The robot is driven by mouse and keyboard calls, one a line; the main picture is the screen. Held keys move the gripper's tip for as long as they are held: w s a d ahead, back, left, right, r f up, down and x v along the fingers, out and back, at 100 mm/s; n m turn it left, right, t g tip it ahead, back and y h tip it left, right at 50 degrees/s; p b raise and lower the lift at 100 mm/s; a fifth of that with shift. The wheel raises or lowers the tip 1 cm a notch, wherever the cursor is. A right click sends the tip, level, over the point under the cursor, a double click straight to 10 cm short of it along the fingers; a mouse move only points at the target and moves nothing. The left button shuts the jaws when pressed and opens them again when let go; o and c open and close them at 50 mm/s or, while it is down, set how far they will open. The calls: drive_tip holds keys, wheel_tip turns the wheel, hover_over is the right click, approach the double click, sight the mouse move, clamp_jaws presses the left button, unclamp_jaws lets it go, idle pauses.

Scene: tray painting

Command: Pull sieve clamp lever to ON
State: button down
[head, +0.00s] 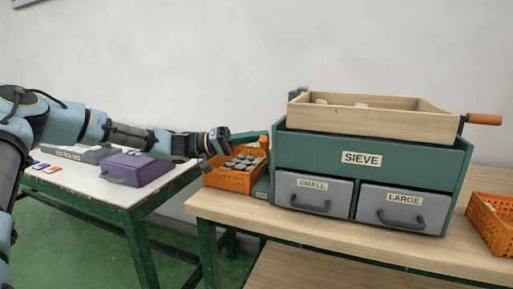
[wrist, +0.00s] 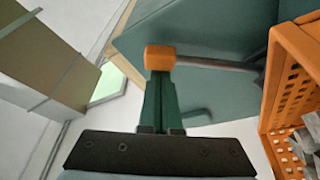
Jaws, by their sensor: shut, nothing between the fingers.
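The green sieve cabinet (head: 372,158), labelled SIEVE, stands on the right-hand table with an open wooden sieve box (head: 375,122) on top. The clamp lever is a grey rod (wrist: 215,63) with an orange knob (wrist: 160,57) at its end, on the cabinet's left side. My gripper (head: 262,136) reaches in from the left, level with the knob. In the wrist view my gripper's green fingers (wrist: 161,80) are together with nothing between them, their tips right at the knob. I cannot tell whether they touch it. A small label (head: 262,196) below the lever is too small to read.
An orange crate (head: 228,180) of grey stones stands close under my gripper, left of the cabinet. Grey drawers (head: 311,195) read SMALL and LARGE. An orange-handled crank (head: 484,119) and another orange crate (head: 490,222) are at right. A purple box (head: 134,169) sits on the left table.

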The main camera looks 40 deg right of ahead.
drive_tip(key=shift+s+a+f+m+b, duration=0.15)
drive_tip(key=shift+a+f+m+b, duration=0.05)
drive_tip(key=shift+m+b, duration=0.1)
drive_tip(key=shift+s+a+f, duration=0.1)
idle(0.3)
wheel_tip(320, 180, up, 3)
drive_tip(key=w+d, duration=0.3)
drive_tip(key=v, duration=0.9)
drive_tip(key=shift+a+f, duration=0.2)
drive_tip(key=shift+a, duration=0.15)
drive_tip(key=shift+s, duration=0.1)
